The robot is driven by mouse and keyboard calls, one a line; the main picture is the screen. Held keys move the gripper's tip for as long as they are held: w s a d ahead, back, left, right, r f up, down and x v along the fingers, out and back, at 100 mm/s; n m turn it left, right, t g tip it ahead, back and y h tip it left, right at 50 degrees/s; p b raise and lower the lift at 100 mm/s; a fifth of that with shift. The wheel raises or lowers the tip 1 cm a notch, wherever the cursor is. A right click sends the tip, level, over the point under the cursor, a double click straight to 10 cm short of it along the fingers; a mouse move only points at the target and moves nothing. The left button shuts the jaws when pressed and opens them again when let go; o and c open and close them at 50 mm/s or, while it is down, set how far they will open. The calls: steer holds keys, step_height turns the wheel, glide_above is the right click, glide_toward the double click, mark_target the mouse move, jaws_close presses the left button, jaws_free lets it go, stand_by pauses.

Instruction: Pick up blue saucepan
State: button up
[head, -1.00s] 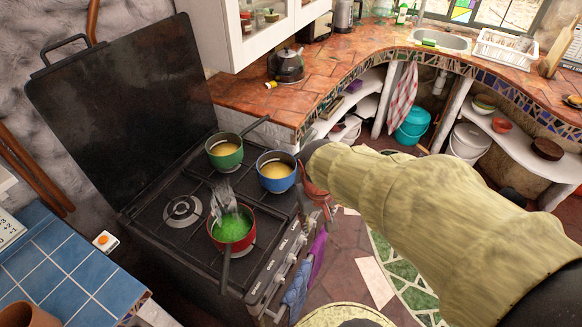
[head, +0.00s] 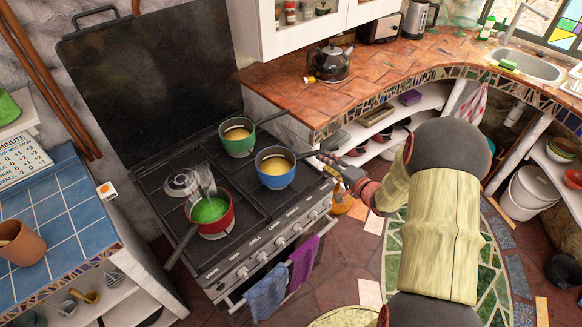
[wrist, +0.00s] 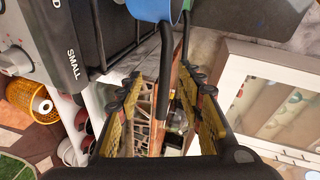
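The blue saucepan (head: 276,175), with yellowish contents, stands upright on the stove's front right burner. Its dark handle points right, toward my gripper (head: 335,165). In the wrist view the blue pan (wrist: 148,8) is cut off at the top edge. Its dark handle (wrist: 167,65) runs down between the two yellow-padded fingers of my gripper (wrist: 161,85). The fingers are apart, with visible gaps on both sides of the handle. The head view does not show clearly how deep the handle lies between the fingers.
A green saucepan (head: 238,140) stands just behind the blue one, its handle also pointing right. A red saucepan (head: 214,222) with green contents and a utensil stands at front left. The stove (head: 262,232) adjoins the tiled counter (head: 288,82). A kettle (head: 328,64) stands on that counter.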

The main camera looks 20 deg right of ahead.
mark_target(314, 155)
steer(key=shift+m+t, duration=0.3)
steer(key=shift+m, duration=0.4)
steer(key=b+x, duration=0.1)
steer(key=x, duration=0.1)
steer(key=b+x, duration=0.1)
steer(key=x, duration=0.1)
steer(key=b+x, duration=0.1)
steer(key=x, duration=0.2)
steer(key=shift+a+r, duration=0.15)
steer(key=shift+a, duration=0.15)
steer(key=shift+w+a, duration=0.1)
steer(key=shift+w, duration=0.35)
steer(key=shift+c, duration=0.3)
jaws_close()
steer(key=shift+r, duration=0.15)
